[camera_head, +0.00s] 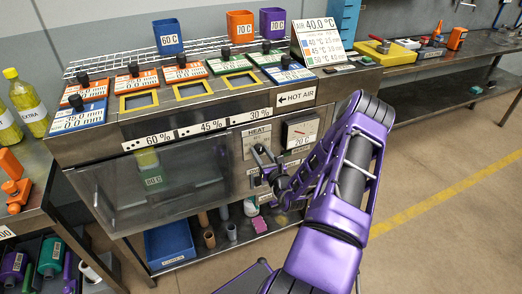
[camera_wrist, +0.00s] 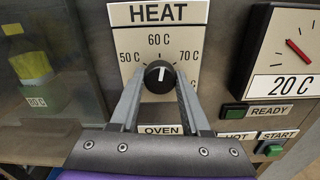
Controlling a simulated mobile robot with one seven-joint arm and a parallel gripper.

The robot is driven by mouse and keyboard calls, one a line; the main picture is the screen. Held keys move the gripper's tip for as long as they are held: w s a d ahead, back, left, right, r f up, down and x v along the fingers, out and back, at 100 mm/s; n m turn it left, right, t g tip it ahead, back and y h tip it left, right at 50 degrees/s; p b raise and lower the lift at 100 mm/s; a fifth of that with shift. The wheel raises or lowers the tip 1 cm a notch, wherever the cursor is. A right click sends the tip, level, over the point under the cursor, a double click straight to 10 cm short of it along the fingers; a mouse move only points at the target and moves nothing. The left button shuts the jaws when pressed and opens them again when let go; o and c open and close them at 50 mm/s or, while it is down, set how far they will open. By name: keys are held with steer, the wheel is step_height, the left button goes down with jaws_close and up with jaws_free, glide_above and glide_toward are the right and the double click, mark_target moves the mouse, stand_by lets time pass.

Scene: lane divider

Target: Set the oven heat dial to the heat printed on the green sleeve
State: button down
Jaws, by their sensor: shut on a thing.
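The oven heat dial (camera_wrist: 159,76) is a black round knob on a white HEAT plate (camera_wrist: 130,38), marked 50 C, 60 C and 70 C; its lower marks are hidden. Its white pointer points up at 60 C. My gripper (camera_wrist: 159,80) is shut on the knob, one finger on each side; it also shows in the head view (camera_head: 264,160) in front of the oven panel. The green sleeve (camera_head: 153,182) is behind the oven's glass, below a yellowish part, with a small label that appears to read 80 C. It also shows at the left of the wrist view (camera_wrist: 52,103).
Right of the dial, a gauge (camera_wrist: 297,50) reads 20 C above READY and START buttons (camera_wrist: 271,149). Blue, orange and purple cups (camera_head: 240,27) stand on the rack above. The oven's glass door (camera_head: 150,190) is at the left. Open floor lies right.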

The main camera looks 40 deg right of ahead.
steer(key=m+p, duration=0.2)
steer(key=m, duration=0.3)
steer(key=shift+r+m, duration=0.1)
steer(key=shift+m, duration=0.3)
steer(key=m+p, duration=0.2)
steer(key=m, duration=0.3)
steer(key=m+p, duration=0.1)
steer(key=m, duration=0.4)
steer(key=shift+m, duration=0.4)
steer(key=m+p, duration=0.1)
steer(key=m, duration=0.4)
steer(key=shift+m, duration=0.3)
steer(key=shift+c, duration=1.9)
jaws_free()
steer(key=v, duration=1.7)
steer(key=shift+s+a, duration=0.2)
